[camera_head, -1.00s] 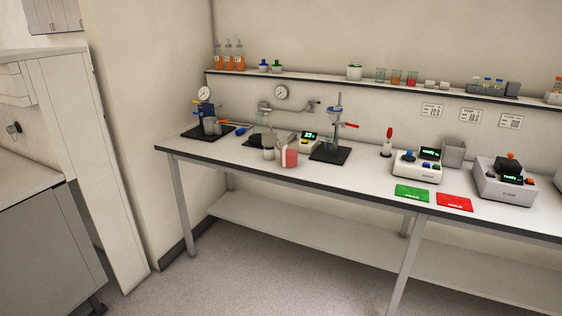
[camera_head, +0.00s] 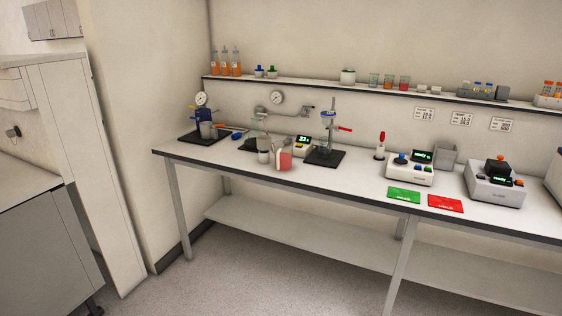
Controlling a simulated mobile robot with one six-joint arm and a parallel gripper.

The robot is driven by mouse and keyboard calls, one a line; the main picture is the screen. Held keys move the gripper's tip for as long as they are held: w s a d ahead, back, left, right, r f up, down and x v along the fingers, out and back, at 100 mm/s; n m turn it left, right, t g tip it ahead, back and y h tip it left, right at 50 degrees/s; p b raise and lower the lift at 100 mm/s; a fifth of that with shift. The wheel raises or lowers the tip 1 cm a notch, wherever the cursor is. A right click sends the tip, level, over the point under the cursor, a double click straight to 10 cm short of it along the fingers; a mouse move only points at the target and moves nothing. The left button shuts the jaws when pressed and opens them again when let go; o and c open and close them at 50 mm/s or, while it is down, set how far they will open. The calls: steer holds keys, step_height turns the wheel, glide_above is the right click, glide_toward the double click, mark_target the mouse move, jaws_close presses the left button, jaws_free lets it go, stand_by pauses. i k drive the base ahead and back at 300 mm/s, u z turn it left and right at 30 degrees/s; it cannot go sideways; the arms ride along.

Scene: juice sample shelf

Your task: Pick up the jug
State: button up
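A small jug (camera_head: 284,159) with red or pink contents and a pale handle on its left side stands upright on the long white bench (camera_head: 345,180). It is near the bench's front edge, left of the middle. A small grey-white cup (camera_head: 264,156) stands just left of it, and a pale cylinder stands behind that cup. My gripper is not in view.
A stand on a black base (camera_head: 324,156) is right of the jug, with a small green display (camera_head: 302,145) behind. Green (camera_head: 404,195) and red (camera_head: 445,203) mats lie farther right, before devices. A wall shelf (camera_head: 370,91) holds glassware. Floor before the bench is clear.

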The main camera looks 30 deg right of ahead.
mark_target(283, 149)
steer(key=z, duration=0.05)
steer(key=i, duration=0.95)
steer(key=u, duration=0.05)
